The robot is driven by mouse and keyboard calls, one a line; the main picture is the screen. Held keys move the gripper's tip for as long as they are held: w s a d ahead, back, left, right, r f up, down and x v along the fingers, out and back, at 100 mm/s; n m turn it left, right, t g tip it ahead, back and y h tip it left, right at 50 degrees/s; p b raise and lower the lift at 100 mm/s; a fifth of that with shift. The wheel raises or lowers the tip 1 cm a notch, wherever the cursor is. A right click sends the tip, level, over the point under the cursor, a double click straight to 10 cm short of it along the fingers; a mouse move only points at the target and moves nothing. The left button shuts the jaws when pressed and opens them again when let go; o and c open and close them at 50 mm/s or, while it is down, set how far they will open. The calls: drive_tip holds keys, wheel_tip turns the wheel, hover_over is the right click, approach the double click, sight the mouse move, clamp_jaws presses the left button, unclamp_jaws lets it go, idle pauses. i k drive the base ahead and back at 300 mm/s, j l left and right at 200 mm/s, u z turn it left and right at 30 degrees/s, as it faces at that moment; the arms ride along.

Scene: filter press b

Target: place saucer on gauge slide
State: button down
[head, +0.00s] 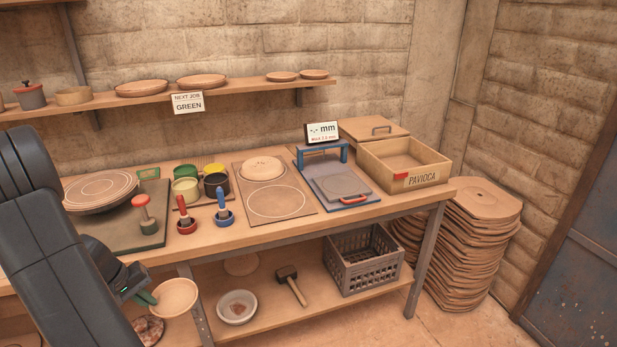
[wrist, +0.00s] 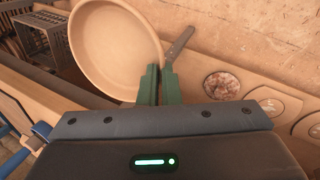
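The saucer (head: 176,296), a shallow tan dish, is held in front of the bench in the head view. In the wrist view the saucer (wrist: 115,50) is tilted, its rim between the green fingertips. My gripper (head: 146,298) is shut on that rim; the green fingers also show in the wrist view (wrist: 160,84).
A display (head: 321,132) above the gauge reads "-.- mm". A wooden box (head: 400,180) labelled PAVIOCA stands right of the gauge. A board (head: 295,205) with a pale disc on one of two circles lies left. Stamps and pots crowd the bench's left. A crate (head: 362,265) sits on the lower shelf.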

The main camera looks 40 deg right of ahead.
sight(341, 184)
drive_tip(key=k+l, duration=0.1)
drive_tip(key=l, duration=0.4)
drive_tip(key=k+l, duration=0.1)
drive_tip(key=l, duration=0.4)
drive_tip(key=k+l, duration=0.1)
drive_tip(key=l, duration=0.45)
drive_tip(key=k+l, duration=0.1)
drive_tip(key=l, duration=0.4)
